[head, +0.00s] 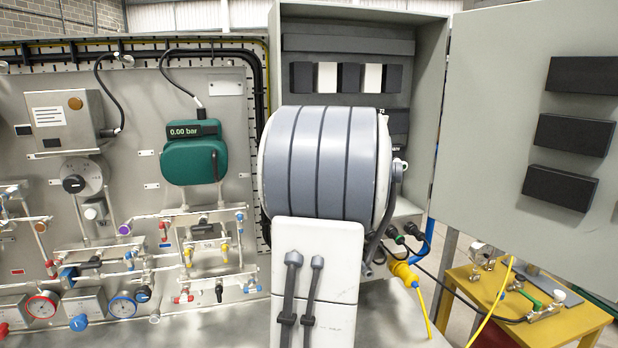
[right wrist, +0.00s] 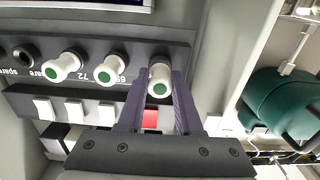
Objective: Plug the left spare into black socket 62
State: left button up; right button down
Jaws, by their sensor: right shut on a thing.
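In the right wrist view a dark strip carries a row of white plugs with green ends. My right gripper (right wrist: 154,95) is shut on the white plug at the right end of the row (right wrist: 159,81); whether that plug is seated or partly drawn out cannot be told. Another white plug (right wrist: 112,68) and a further one (right wrist: 64,67) stand to its left. A dark round socket (right wrist: 22,56), which looks empty, is at the far left. Labels below read "spare", "72" and another number, upside down. No label 62 is legible. My left gripper is not in view.
White switches (right wrist: 75,109) and a red one (right wrist: 151,118) sit below the strip. In the head view the open cabinet door (head: 500,130) stands at the right. A gauge panel with a green gauge (head: 190,157) is at the left, and a yellow table (head: 560,322) at lower right.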

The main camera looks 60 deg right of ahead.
jog(key=shift+w+d, duration=0.45)
jog(key=shift+w, duration=0.05)
dwell(0.9)
jog(key=c, duration=0.5)
grip_release()
jog(key=shift+s+a+b, duration=0.3)
jog(key=shift+s+b, duration=0.05)
jog(key=b+v, duration=0.2)
jog(key=v, duration=0.7)
jog(key=shift+a, duration=0.25)
jog(key=shift+s, duration=0.15)
